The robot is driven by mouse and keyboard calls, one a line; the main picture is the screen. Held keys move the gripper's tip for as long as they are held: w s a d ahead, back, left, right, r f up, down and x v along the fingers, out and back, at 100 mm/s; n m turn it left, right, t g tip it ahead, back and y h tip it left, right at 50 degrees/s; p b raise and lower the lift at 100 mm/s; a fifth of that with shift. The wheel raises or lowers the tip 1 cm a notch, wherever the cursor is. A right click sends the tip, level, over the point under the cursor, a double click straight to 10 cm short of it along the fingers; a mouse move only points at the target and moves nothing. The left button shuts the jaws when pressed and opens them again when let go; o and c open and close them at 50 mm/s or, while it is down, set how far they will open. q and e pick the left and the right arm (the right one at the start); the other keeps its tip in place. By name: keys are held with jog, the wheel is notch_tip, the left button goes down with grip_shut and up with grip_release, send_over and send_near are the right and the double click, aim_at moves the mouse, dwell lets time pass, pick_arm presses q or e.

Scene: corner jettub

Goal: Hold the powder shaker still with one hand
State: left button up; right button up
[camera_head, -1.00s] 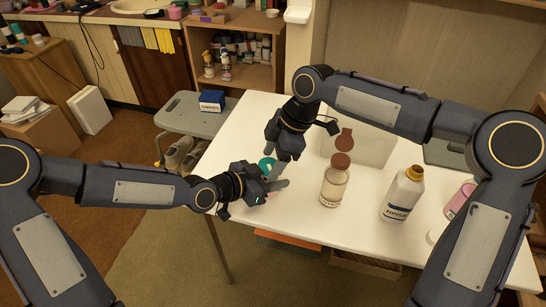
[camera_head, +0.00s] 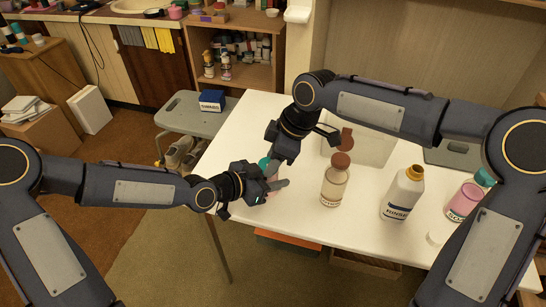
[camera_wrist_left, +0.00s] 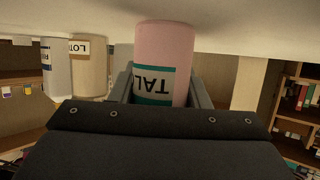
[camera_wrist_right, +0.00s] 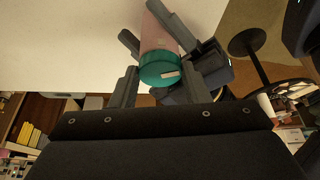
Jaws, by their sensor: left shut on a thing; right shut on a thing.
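The powder shaker is a pink cylinder with a teal band and letters "TAL" in the left wrist view (camera_wrist_left: 166,55). Its teal cap shows in the right wrist view (camera_wrist_right: 161,68), and a bit of it in the head view (camera_head: 264,163), where the grippers mostly hide the shaker. My left gripper (camera_head: 270,190) is shut on the shaker's body, coming from the left near the table's left edge. My right gripper (camera_head: 275,168) reaches down from above and is shut on the teal cap end. In the left wrist view the shaker stands between the left fingers.
On the white table (camera_head: 300,220) stand a bottle with a brown cap (camera_head: 334,186), a white bottle with an orange cap (camera_head: 402,195), and a pink jar (camera_head: 463,202). A clear bin (camera_head: 375,145) is behind. A grey stool (camera_head: 190,116) with a blue box (camera_head: 212,100) stands left.

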jog(key=o, duration=1)
jog(key=v, duration=1.2)
jog(key=shift+c, duration=0.3)
